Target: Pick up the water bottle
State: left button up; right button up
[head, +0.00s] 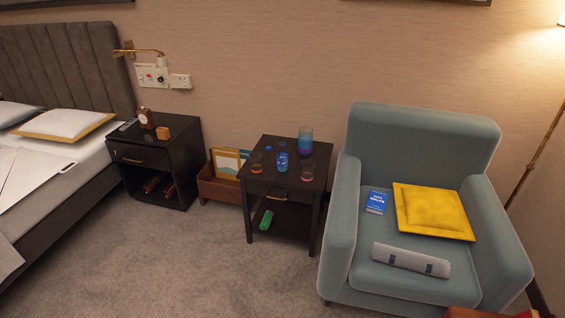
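A small dark side table (291,188) stands in the middle of the view. A short blue container with a light label (282,163), either a bottle or a can, stands upright on it. A taller blue and purple vessel (305,141) stands behind it to the right. I cannot tell for certain which one is the water bottle. Neither of my grippers is in view.
Glasses (307,171) stand close by on the tabletop. A green object (266,220) lies on its lower shelf. A teal armchair (410,275) is at right, a black nightstand (180,157) and bed at left. Carpet in front (200,270) is clear.

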aim_at(281, 154)
jog(key=i+j+z, duration=0.35)
jog(key=i+j, duration=1)
jog(key=i, duration=0.1)
